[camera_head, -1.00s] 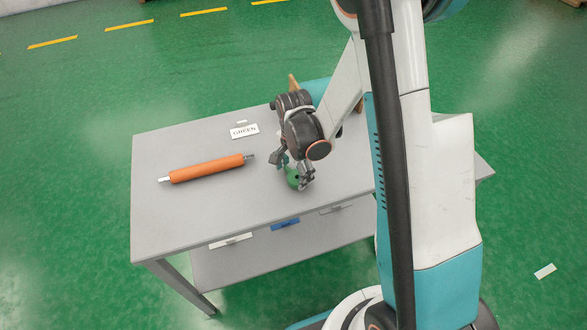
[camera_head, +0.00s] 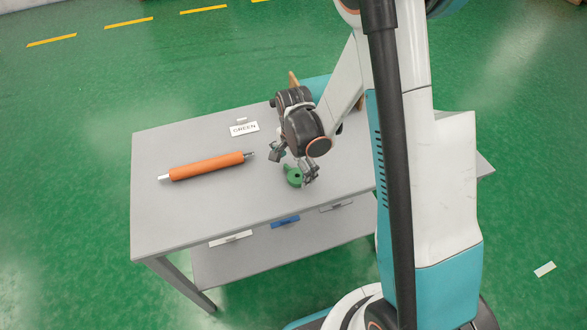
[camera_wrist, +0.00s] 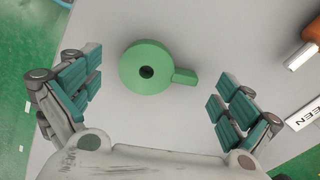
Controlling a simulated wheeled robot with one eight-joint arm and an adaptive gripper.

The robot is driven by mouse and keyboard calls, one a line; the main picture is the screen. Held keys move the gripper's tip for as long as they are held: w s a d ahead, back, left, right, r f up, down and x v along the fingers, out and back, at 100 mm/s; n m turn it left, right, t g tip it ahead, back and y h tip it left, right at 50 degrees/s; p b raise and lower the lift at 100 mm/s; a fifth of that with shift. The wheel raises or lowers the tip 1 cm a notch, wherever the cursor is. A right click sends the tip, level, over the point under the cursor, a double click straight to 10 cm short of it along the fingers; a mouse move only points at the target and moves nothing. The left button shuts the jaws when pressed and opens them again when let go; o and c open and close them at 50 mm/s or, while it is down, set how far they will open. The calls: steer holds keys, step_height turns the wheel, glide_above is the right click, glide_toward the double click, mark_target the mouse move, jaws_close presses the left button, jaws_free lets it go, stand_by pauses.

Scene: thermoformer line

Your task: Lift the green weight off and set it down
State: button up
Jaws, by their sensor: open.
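The green weight (camera_head: 294,177) is a round disc with a dark centre hole and a short tab. It rests on the grey table (camera_head: 200,212) near its front edge. In the wrist view the weight (camera_wrist: 147,68) lies flat, with its tab pointing right. My gripper (camera_head: 294,164) is open over the table beside the weight. In the wrist view its two fingers (camera_wrist: 160,98) are spread wide, one at left and one at right, with nothing between them touching. The weight sits ahead of the fingers, and clear gaps show on both sides.
An orange roller (camera_head: 206,166) with metal ends lies on the table at left. A white card reading GREEN (camera_head: 244,129) lies behind the weight. White, blue and grey labels, including the blue one (camera_head: 285,224), line the front edge. The table's front left is clear.

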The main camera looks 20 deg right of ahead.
step_height(320, 180, up, 12)
steer(key=shift+f, duration=0.2)
stand_by(0.8)
steer(key=s+r+n+t, duration=0.7)
steer(key=s+r+n, duration=0.6)
steer(key=s+r, duration=0.2)
steer(key=shift+s+d, duration=0.3)
steer(key=shift+s, duration=0.4)
